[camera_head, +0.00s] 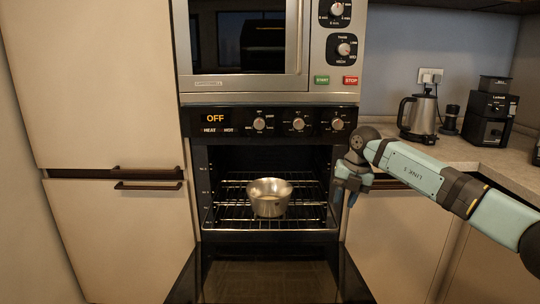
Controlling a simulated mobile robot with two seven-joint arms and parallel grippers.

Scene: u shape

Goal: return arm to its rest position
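My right arm (412,170) reaches in from the right edge of the head view. Its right gripper (346,198) is at the right side of the oven opening, pointing downward. Its two fingertips look a little apart, with nothing seen between them. A metal bowl (270,204) stands upright on the oven rack (228,213), to the left of the gripper and apart from it. My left gripper is not in view.
The oven door (270,280) is folded down open in front. A microwave (245,86) sits above the oven. A kettle (419,118) and a coffee machine (488,118) stand on the right counter (456,152), behind my arm. Tall cabinets (95,80) close off the left.

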